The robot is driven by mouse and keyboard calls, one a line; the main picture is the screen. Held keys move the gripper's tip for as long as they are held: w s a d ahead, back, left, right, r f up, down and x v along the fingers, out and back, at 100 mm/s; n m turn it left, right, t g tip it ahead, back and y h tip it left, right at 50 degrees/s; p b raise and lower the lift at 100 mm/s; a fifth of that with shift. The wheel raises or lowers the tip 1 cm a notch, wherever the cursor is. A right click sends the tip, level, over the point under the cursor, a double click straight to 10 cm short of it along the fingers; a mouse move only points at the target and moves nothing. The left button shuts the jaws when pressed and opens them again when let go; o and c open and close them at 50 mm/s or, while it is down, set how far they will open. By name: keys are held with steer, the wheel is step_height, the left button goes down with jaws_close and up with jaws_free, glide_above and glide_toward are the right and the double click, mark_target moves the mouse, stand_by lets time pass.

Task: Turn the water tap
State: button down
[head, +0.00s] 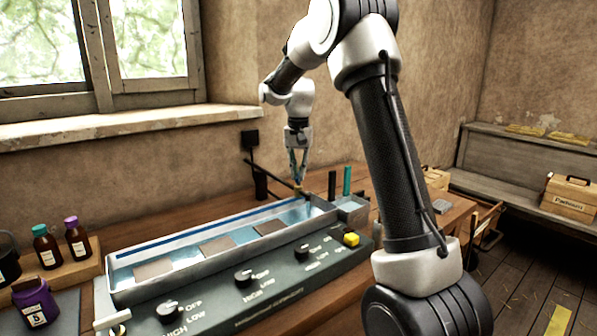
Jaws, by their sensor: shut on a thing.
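The water tap stands at the far right end of a long metal trough (200,257) of water. Its dark slanting bar (270,177) runs down to the right over the trough, and a short black post (260,187) stands behind it. My gripper (298,181) points down above the trough's far right end.
Below the trough is a dark panel (215,308) with several knobs and a yellow button (351,239). Two slim uprights, black (332,185) and teal (347,181), stand right of my gripper. Brown bottles (47,250) stand at left. A bench (510,175) is at far right.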

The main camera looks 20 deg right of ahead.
steer(key=shift+n, duration=0.5)
steer(key=c, duration=1.5)
jaws_free()
step_height(320, 180, up, 12)
steer(key=shift+r, duration=0.1)
